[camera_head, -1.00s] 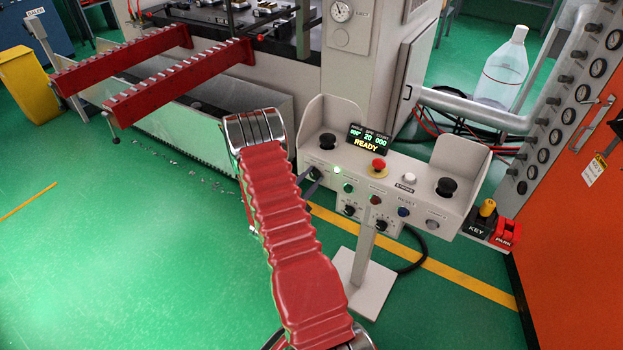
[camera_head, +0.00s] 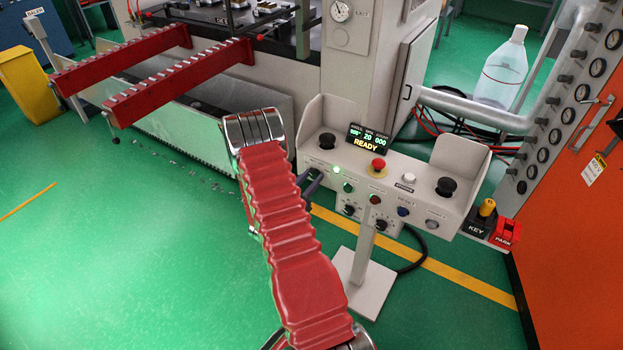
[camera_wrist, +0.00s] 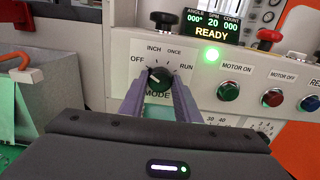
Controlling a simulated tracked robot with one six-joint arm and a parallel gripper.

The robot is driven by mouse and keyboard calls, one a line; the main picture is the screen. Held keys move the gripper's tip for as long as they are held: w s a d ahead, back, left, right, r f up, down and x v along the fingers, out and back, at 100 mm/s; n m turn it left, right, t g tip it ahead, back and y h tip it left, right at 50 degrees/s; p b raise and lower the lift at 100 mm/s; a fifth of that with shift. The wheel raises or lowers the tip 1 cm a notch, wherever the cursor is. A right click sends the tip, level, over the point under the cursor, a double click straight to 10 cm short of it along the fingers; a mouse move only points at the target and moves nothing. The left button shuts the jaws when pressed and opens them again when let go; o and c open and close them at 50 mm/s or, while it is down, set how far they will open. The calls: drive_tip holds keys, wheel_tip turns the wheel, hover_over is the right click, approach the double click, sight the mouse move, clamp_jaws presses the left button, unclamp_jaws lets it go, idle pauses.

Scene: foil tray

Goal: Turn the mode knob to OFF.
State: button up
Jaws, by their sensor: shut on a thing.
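The black mode knob (camera_wrist: 161,76) sits on a white plate lettered OFF, INCH, ONCE and RUN, with MODE below. Its white mark lies on the knob's left side and appears to point up-left, towards OFF. My gripper (camera_wrist: 158,92) reaches up from below in the wrist view, one grey-purple finger on each side of the knob, shut on it. In the head view my gripper (camera_head: 312,182) is at the left end of the control panel, partly behind my red arm. The knob is hidden there.
The control panel (camera_head: 400,170) carries a READY display (camera_head: 368,138), a red mushroom button (camera_head: 378,165), green and red motor buttons and black palm buttons. A lit green lamp (camera_wrist: 211,54) is right of the knob. Green floor is clear at left.

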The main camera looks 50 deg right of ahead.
idle(0.3)
drive_tip(key=o, duration=1)
drive_tip(key=shift+o, duration=0.2)
drive_tip(key=shift+a, duration=0.15)
drive_tip(key=s+a, duration=0.1)
drive_tip(key=a, duration=1.2)
drive_tip(key=shift+a, duration=0.25)
drive_tip(key=shift+s+f, duration=0.1)
drive_tip(key=shift+f, duration=0.05)
